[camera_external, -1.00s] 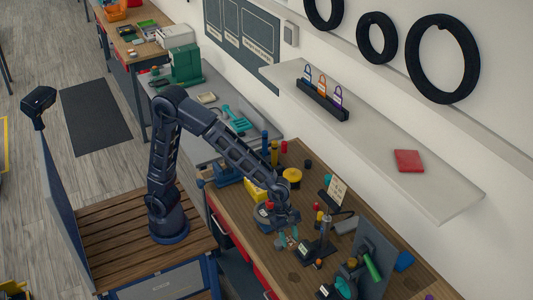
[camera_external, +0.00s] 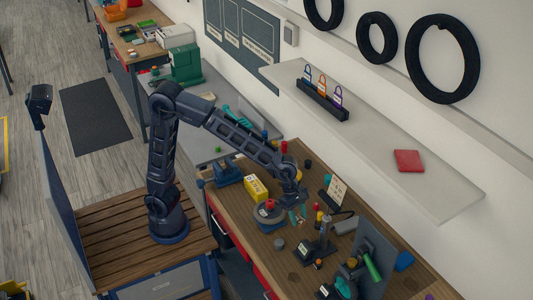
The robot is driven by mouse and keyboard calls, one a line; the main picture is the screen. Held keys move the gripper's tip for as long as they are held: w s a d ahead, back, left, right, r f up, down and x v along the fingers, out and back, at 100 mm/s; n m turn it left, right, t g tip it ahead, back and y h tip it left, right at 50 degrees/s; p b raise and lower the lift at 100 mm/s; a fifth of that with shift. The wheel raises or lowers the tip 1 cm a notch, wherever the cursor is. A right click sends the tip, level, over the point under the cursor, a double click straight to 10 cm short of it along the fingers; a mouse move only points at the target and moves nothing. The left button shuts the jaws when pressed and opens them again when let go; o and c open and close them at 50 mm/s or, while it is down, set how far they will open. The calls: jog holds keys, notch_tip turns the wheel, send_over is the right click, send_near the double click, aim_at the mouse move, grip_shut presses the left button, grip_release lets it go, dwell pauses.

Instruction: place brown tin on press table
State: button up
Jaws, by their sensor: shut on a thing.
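My gripper (camera_external: 298,215) is over the wooden workbench, just right of a round device with a red knob (camera_external: 269,210). No brown tin stands out elsewhere. The press table (camera_external: 205,150) is the grey table behind the arm, left of the workbench, with a green press (camera_external: 187,63) at its far end.
On the workbench (camera_external: 252,238) are a yellow box (camera_external: 256,188), a blue device (camera_external: 228,172), a small grey piece (camera_external: 279,243) and a black stand (camera_external: 320,246). A teal tool (camera_external: 237,118) lies on the press table. A wall shelf (camera_external: 375,135) overhangs the bench's back.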

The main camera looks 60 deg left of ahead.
jog(key=w+a+f+n+t+y, duration=0.15)
jog(key=w+a+n, duration=0.55)
jog(key=w+a, duration=1.55)
jog(key=w+a+n+t+y, duration=0.1)
jog(key=w+a+n, duration=0.2)
jog(key=a, duration=1.2)
jog(key=w+a+n+t+y, duration=0.1)
jog(key=w+a+n, duration=0.2)
jog(key=a, duration=1.2)
jog(key=n+g+y, duration=0.1)
jog(key=n+y, duration=0.3)
jog(key=n, duration=0.8)
send_over(211, 142)
jog(key=s+d, duration=0.1)
jog(key=s, duration=0.1)
notch_tip(211, 142, down, 10)
jog(key=f, duration=2.1)
jog(key=shift+w+d, duration=0.15)
jog(key=shift+w, duration=0.1)
